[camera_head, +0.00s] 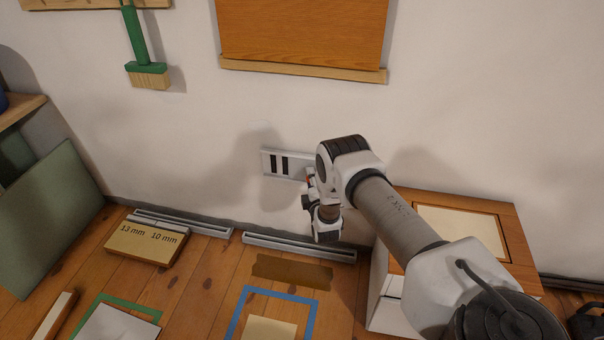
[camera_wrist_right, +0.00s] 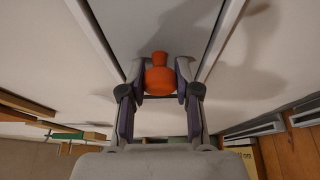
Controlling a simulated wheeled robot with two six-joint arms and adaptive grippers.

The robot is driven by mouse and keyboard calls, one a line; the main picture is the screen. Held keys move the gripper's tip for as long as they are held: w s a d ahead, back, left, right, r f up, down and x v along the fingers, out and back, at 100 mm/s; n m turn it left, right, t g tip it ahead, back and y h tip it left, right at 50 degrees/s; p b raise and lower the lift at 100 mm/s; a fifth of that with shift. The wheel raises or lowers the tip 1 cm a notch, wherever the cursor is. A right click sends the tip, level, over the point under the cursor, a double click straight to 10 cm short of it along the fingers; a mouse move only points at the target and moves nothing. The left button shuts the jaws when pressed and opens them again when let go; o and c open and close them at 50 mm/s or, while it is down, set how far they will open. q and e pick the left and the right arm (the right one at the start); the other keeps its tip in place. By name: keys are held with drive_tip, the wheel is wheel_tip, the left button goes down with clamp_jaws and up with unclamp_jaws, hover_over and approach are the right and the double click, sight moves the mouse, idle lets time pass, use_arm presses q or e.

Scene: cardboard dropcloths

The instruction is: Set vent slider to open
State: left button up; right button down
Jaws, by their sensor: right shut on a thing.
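The vent (camera_head: 265,160) is a pale plate low on the white wall, with dark upright slots showing at its left part. My arm hides its right part in the head view. An orange-red knob (camera_wrist_right: 158,80) stands out from the pale vent face (camera_wrist_right: 145,30) in the right wrist view. My right gripper (camera_wrist_right: 160,82) is shut on this knob, with one finger on each side of it. In the head view my right gripper (camera_head: 310,187) is at the vent's lower right, with a bit of red showing. My left gripper is not in view.
A white cabinet with a wooden top (camera_head: 412,202) stands right of the vent, under my right arm. A wooden board (camera_head: 303,30) hangs above. Grey rails (camera_head: 300,248) and a block marked 13 mm and 10 mm (camera_head: 145,243) lie on the floor below.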

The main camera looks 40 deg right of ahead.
drive_tip(key=shift+s+d+f, duration=0.1)
drive_tip(key=shift+s+d, duration=0.05)
drive_tip(key=c, duration=0.8)
unclamp_jaws()
drive_tip(key=shift+s, duration=0.1)
drive_tip(key=v, duration=1.2)
